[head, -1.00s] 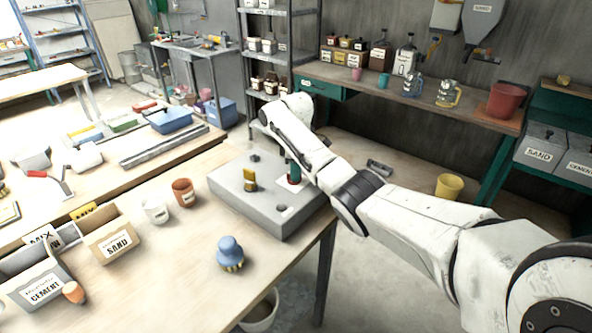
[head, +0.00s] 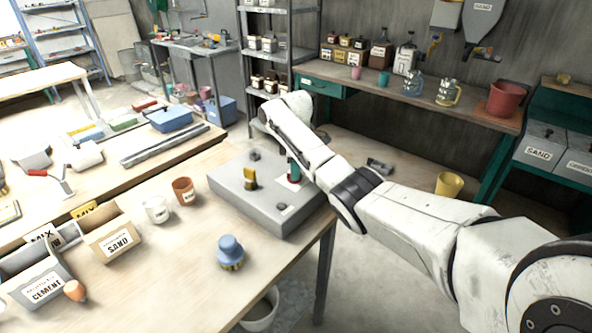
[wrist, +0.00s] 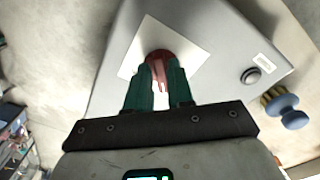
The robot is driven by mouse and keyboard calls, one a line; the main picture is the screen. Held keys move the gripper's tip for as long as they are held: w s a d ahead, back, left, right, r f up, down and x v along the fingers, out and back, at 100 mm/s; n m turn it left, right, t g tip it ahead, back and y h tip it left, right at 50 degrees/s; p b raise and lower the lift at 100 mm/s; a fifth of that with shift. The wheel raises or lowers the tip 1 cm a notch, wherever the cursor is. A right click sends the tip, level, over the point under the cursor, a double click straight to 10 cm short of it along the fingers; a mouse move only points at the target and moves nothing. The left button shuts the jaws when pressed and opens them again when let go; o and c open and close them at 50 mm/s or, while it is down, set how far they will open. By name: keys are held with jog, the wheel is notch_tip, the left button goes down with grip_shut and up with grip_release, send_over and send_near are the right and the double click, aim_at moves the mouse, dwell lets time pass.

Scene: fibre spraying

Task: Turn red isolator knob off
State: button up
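The red isolator knob (wrist: 160,66) sits on a white square plate (wrist: 190,36) on the grey control box (head: 238,192). In the wrist view my gripper (wrist: 160,75) has one green finger on each side of the knob, and the red part fills the gap between them. The fingers look closed on it. In the head view my gripper (head: 294,172) reaches down to the white plate on the box's right side, and its fingers and my arm hide most of the knob. The knob's exact angle is hard to read.
The box also carries a yellow knob (head: 250,179) and dark buttons, one (wrist: 250,76) near my gripper. A blue-handled brush (head: 230,250), an orange cup (head: 183,190) and a white cup (head: 156,210) stand on the table. Bins (head: 112,237) are at left.

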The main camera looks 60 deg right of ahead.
jog(key=shift+o, duration=1.3)
jog(key=shift+s, duration=0.1)
notch_tip(320, 180, up, 11)
jog(key=shift+f, duration=0.15)
